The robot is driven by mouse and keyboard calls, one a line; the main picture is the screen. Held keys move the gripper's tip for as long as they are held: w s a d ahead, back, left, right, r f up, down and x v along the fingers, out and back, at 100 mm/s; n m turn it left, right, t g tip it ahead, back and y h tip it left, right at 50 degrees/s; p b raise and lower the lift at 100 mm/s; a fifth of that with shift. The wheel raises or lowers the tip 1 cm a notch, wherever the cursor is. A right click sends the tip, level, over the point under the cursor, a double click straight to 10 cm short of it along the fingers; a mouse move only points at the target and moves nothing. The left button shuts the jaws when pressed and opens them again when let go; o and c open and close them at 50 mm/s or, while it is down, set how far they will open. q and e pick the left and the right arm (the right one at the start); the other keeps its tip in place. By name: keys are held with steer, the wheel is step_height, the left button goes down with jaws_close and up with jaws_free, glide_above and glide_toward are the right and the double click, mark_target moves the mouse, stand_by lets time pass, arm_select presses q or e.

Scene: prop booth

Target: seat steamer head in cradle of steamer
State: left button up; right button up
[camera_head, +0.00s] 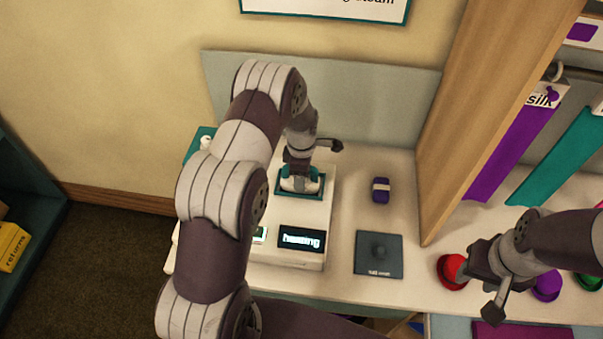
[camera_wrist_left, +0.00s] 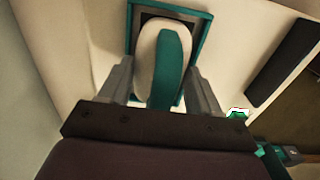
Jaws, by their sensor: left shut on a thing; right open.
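The steamer (camera_head: 310,212) is a white unit on the table with a lit dark display (camera_head: 301,238). Its cradle (camera_head: 282,190) is a teal-framed dark recess, which also shows in the left wrist view (camera_wrist_left: 206,40). The steamer head (camera_wrist_left: 150,50) is white with a teal stripe and sits within the frame's outline; whether it touches the bottom is hidden. My left gripper (camera_wrist_left: 157,90) is shut on the steamer head, one finger on each side; the head view shows it over the cradle (camera_head: 300,178). My right gripper (camera_head: 478,292) is open and empty, above the table front at right.
A red round item (camera_head: 453,271) and a purple one (camera_head: 546,286) are near my right gripper. A wooden panel (camera_head: 494,105) stands at right.

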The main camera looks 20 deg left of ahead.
arm_select(q)
steer(key=o, duration=1.6)
step_height(320, 180, up, 13)
steer(key=b, duration=0.3)
steer(key=shift+f, duration=0.1)
